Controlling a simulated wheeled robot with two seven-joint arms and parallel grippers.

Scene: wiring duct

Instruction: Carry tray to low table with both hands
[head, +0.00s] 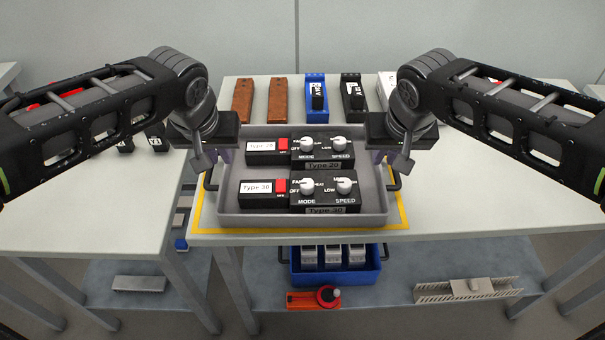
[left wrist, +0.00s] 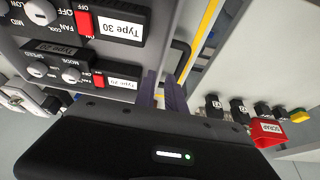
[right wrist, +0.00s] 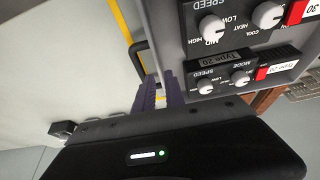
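The grey tray (head: 300,220) stands level on the main table (head: 480,215), within a yellow outline. It holds two dark control units with MODE and SPEED knobs and two labelled black-and-red switch boxes. My left gripper (head: 217,158) is at the tray's left handle; in the left wrist view its purple fingers (left wrist: 163,92) are close together beside the handle (left wrist: 184,58). My right gripper (head: 384,157) is at the right handle; its fingers (right wrist: 158,93) show a narrow gap beside the handle (right wrist: 138,55). Whether either grips its handle is unclear.
A second table (head: 70,220) adjoins at the left. Brown, blue, black and white parts line the back of the main table. A blue bin (head: 335,272), an orange tool (head: 312,299) and a slotted duct (head: 468,290) lie on the shelf below.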

